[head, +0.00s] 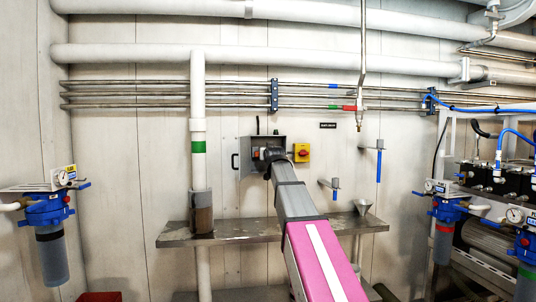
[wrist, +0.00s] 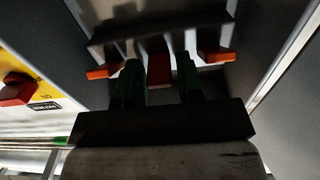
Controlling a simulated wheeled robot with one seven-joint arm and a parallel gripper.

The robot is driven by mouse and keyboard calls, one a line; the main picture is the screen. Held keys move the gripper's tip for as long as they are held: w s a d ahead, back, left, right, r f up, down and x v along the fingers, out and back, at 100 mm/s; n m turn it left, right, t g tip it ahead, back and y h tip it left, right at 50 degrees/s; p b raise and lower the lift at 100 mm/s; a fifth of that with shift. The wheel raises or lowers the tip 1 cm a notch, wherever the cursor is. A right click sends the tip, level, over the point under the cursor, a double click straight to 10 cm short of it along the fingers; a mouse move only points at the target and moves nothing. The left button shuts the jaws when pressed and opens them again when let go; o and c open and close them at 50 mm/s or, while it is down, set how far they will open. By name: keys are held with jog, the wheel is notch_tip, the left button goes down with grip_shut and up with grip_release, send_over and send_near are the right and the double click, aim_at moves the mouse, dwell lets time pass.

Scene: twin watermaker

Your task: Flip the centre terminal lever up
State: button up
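The centre terminal lever (wrist: 159,70), red-tipped, shows in the wrist view inside a dark grey box, between the two green-dark fingers of my gripper (wrist: 158,78). The fingers stand apart, with a gap visible on each side of the lever; whether either touches it I cannot tell. Two other orange-red levers, one at the left (wrist: 103,71) and one at the right (wrist: 216,56), lie outside the fingers. In the head view the grey terminal box (head: 246,160) is on the wall, and my gripper (head: 268,158) reaches into it; my arm hides the levers there.
A yellow switch box with a red knob (head: 302,152) sits just right of the terminal box; its red knob also shows at the wrist view's left edge (wrist: 17,90). The terminal box's side walls stand close on both sides. A metal shelf (head: 175,238) runs below.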

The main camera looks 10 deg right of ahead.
grip_shut()
jog(key=shift+r+g, duration=0.2)
jog(key=shift+g, duration=0.5)
grip_release()
jog(key=shift+s, duration=0.1)
jog(key=s+r, duration=0.1)
jog(key=s, duration=0.9)
jog(key=shift+s+r, duration=0.2)
jog(key=shift+s, duration=0.1)
